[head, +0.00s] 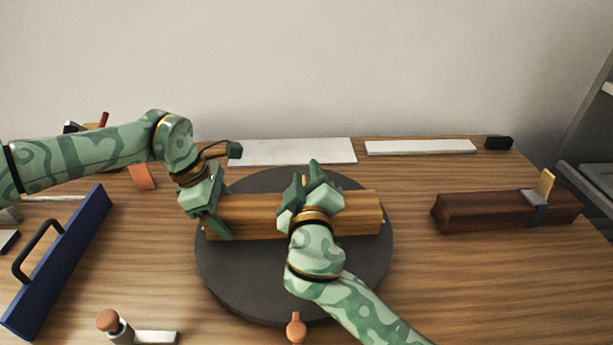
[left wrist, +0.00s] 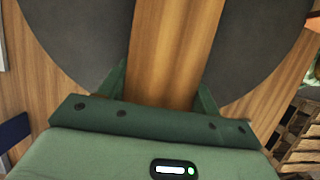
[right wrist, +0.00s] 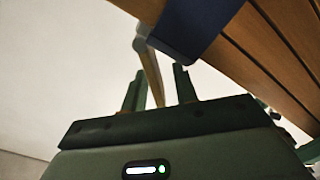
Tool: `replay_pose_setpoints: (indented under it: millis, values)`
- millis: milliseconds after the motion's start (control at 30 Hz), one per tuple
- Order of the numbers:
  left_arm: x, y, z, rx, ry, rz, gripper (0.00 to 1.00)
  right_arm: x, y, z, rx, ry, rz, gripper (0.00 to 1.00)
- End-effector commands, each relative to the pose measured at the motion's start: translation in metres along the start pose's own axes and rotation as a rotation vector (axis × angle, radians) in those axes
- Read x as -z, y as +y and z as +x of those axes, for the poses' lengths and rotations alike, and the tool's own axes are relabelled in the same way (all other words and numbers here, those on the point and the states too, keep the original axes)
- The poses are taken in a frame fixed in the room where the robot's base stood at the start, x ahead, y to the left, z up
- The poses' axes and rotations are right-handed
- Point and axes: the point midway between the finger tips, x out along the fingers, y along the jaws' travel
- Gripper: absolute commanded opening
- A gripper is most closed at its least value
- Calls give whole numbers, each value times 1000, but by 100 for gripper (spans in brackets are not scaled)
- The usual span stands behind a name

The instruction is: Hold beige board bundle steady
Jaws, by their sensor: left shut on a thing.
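The beige board bundle (head: 265,216) lies across a dark round turntable (head: 295,300). My left gripper (head: 217,208) is shut across the bundle's left end. The left wrist view shows the bundle (left wrist: 175,45) between its two fingers (left wrist: 160,88). My right gripper (head: 308,185) is over the bundle's middle and hides part of it. In the right wrist view, a blue strap (right wrist: 195,30) crosses the boards, with a grey buckle (right wrist: 142,38) and a thin tan lever (right wrist: 152,78). The lever stands between the right fingers (right wrist: 160,88), with a gap visible beside it.
A dark board bundle (head: 480,210) with a strap and raised lever lies at the right. A blue bar with a handle (head: 65,262) is at the left. Pale flat boards (head: 292,151) lie at the back. A copper-coloured knob (head: 297,327) is at the turntable's front.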

Motion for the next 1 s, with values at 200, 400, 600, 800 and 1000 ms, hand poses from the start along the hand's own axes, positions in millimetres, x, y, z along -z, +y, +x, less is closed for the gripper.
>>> replay_pose_setpoints:
  millis: [200, 400, 600, 800, 1000]
  values:
    - [0, 0, 0, -1, -1, 0, 45, 0, 0, 1, 0, 0, 0, 29]
    - [0, 0, 0, -1, -1, 0, 45, 0, 0, 0, 0, 0, 0, 0]
    - [0, 0, 0, -1, -1, 0, 45, 0, -4, 0, 3, -2, -54, 0]
    - [-1, 0, 0, -1, -1, 0, 45, -2, -16, 0, 3, -1, -281, 0]
    - [-1, 0, 0, -1, -2, -1, 45, -3, -20, 0, 2, 0, -361, 0]
